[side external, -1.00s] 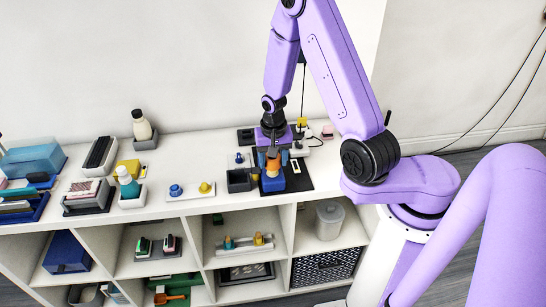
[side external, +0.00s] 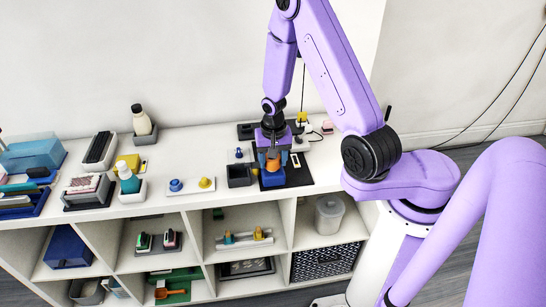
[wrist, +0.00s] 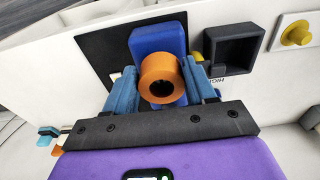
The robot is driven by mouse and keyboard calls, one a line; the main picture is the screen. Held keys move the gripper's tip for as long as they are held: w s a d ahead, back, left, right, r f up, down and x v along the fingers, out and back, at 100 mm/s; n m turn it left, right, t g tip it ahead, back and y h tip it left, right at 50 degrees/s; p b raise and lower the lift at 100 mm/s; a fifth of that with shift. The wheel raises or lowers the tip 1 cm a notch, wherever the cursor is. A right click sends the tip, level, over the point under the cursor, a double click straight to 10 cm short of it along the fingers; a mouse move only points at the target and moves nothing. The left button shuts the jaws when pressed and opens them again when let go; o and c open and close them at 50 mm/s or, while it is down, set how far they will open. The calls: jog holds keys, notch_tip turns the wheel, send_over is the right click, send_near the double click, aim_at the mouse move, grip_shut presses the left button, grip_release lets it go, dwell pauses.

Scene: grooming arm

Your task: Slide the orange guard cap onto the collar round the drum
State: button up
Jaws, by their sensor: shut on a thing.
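The orange guard cap (wrist: 163,78) is a short ring with a dark hole, held between the two blue fingers of my gripper (wrist: 162,73) in the wrist view. It also shows in the side view (side external: 272,164), below my purple gripper body. A blue block (wrist: 158,40) lies directly beyond the cap, and in the side view it sits on a black mat (side external: 296,176). The cap is at or just above this block; I cannot tell whether they touch. The drum and its collar cannot be made out; the cap and fingers hide that spot.
An empty dark square tray (side external: 239,177) stands just left of the block. A white plate (side external: 190,189) with a blue and a yellow knob lies further left. Bottles and boxes fill the left of the shelf top. Dark parts and a cable lie behind my gripper.

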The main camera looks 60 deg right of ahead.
jog(key=shift+f, duration=0.45)
jog(key=o, duration=1.4)
notch_tip(320, 180, up, 17)
jog(key=s+a, duration=0.1)
jog(key=shift+r, duration=0.15)
jog(key=shift+a, duration=0.1)
